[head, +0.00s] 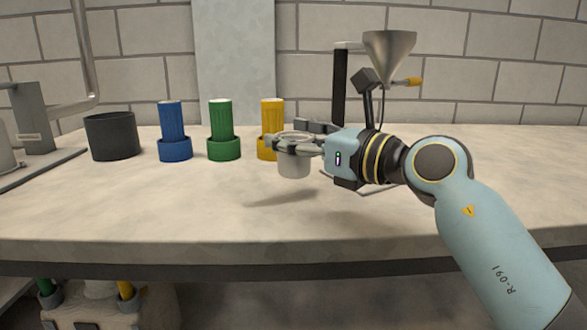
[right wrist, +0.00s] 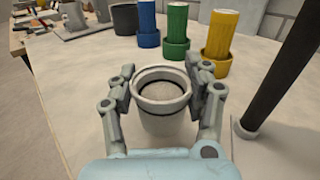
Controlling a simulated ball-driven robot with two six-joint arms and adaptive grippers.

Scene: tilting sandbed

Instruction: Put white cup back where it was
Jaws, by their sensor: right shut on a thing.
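The white cup (head: 294,165) is held in my right gripper (head: 286,143), upright, in front of the yellow cylinder. A shadow on the table to its lower left suggests that it is above the surface. In the right wrist view the cup (right wrist: 164,125) sits between the two fingers of the right gripper (right wrist: 165,88), which press on its sides near the rim. The cup's inside looks empty, with a dark ring within. My left gripper is not in view.
Blue (head: 171,132), green (head: 221,130) and yellow (head: 271,118) cylinders stand in matching holders along the back. A dark grey pot (head: 112,137) stands left of them. A metal funnel (head: 388,55) on a dark stand is behind my right arm. The table's (head: 130,205) front middle is clear.

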